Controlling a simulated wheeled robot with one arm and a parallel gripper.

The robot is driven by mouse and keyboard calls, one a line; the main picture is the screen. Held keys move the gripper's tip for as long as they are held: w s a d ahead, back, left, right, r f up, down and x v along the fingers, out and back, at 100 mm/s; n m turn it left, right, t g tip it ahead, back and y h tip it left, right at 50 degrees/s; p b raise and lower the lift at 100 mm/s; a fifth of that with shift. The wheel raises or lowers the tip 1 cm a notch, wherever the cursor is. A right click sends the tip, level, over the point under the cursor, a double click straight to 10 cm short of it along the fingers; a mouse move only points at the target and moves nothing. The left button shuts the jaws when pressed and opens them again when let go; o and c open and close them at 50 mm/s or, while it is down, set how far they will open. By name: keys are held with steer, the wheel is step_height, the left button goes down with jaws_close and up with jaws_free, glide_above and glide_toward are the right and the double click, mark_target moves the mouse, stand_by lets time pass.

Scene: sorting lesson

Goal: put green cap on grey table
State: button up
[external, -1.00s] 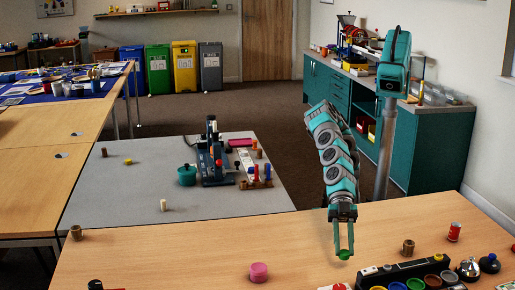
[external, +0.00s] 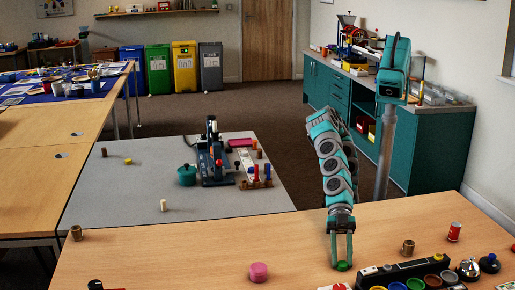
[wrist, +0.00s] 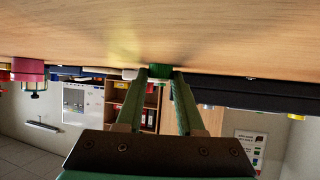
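The green cap (external: 343,267) is between the fingertips of my gripper (external: 342,263), over the near wooden table. In the wrist view the cap (wrist: 160,71) also sits between the two fingertips, and my gripper (wrist: 159,76) is shut on it. I cannot tell whether the cap touches the wood. The grey table (external: 110,205) stands behind and to the left of the wooden table, apart from my gripper.

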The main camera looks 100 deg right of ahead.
steer(key=o, duration=0.3)
steer(key=shift+o, duration=0.2)
steer(key=shift+r, duration=0.15)
steer(key=shift+s+d+r, duration=0.1)
steer(key=shift+d+r, duration=0.05)
steer(key=shift+r, duration=0.05)
steer(key=p+v, duration=0.2)
steer(key=v, duration=0.9)
steer(key=shift+d, duration=0.15)
steer(key=shift+o, duration=0.9)
steer(key=shift+d, duration=0.15)
